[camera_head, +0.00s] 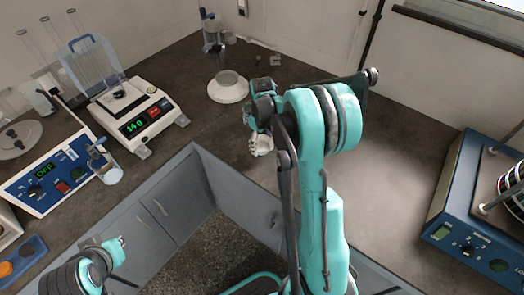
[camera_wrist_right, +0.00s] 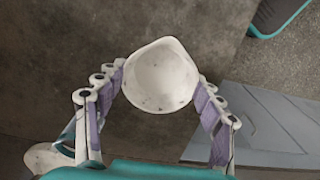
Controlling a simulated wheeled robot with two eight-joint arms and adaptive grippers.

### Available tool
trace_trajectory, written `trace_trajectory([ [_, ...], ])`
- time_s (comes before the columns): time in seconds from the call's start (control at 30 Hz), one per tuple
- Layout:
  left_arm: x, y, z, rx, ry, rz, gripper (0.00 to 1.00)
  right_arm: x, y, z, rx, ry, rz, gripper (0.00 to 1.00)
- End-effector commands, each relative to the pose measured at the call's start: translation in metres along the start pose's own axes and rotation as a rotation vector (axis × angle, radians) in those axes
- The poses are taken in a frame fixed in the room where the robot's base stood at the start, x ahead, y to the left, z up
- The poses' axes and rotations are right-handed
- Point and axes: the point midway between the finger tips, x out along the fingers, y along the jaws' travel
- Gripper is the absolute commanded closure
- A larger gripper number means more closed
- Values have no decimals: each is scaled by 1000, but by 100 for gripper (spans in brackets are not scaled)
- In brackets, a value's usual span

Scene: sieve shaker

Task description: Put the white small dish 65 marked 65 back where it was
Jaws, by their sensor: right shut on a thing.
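The white small dish (camera_head: 262,145) is held by my right gripper (camera_head: 258,132) beside the dark worktop's front edge. In the right wrist view the dish (camera_wrist_right: 160,76) sits between the two fingers of the gripper (camera_wrist_right: 160,95), which press on its sides. Its bowl faces the camera and looks empty apart from a few dark specks. No marking can be read on it. Whether its bottom touches the worktop cannot be told.
A stand with a white round base (camera_head: 229,88) is behind the gripper. A balance (camera_head: 140,112) reading 14.0 and a blue control unit (camera_head: 48,178) stand left. A blue shaker (camera_head: 470,205) stands right. Bare worktop (camera_head: 385,180) lies between my right arm and the shaker.

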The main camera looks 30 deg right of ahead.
Motion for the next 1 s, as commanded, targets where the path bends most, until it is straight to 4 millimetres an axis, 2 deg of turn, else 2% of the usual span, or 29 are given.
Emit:
trace_trajectory([
  [0.3, 15, 0, 11, 0, 0, 0, 100, 40, 0, -1, 0, 0, 0, 61],
  [0.7, 18, 0, 12, 0, 0, 0, 100, 44, 0, 0, 0, 0, 0, 61],
  [0.73, 17, 0, 12, 0, 0, 0, 100, 43, 0, 0, 0, 0, 0, 25],
  [0.77, 16, 0, 12, 0, 0, 0, 100, 43, 0, 0, 0, 0, 0, 17],
  [0.8, 16, 0, 12, 0, 0, 0, 100, 43, 0, 0, 0, 0, 0, 12],
  [1.0, 16, 0, 12, 0, 0, 0, 100, 43, 0, 0, 0, 0, 0, 12],
])
